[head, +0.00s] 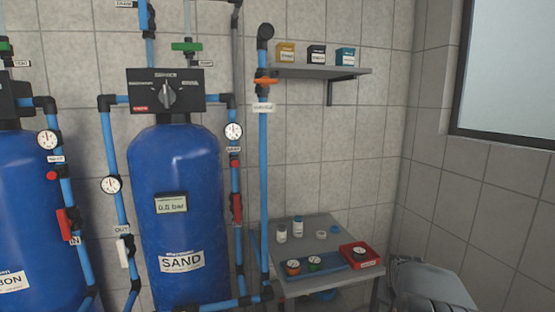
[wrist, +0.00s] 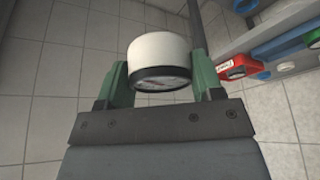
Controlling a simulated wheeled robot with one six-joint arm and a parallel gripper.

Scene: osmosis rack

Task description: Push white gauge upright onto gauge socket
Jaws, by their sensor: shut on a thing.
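In the wrist view, my gripper (wrist: 160,76) is shut on the white gauge (wrist: 160,48), one green finger on each side. The gauge has a white round body and a black rim. Its dial face is partly visible at a shallow angle and turned toward the camera side. The gauge is clear of any surface in that view. I cannot make out the held gauge in the head view. Three white-faced gauges sit on the pipes in the head view: left (head: 48,139), middle (head: 111,185) and right (head: 233,131). I cannot pick out an empty gauge socket.
A grey table (head: 335,235) holds small bottles, a blue mat (head: 339,264) with orange and green round items, and a red tray (head: 373,261). A blue SAND tank (head: 178,220) and pipes stand left. A wall shelf (head: 350,71) holds three small boxes.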

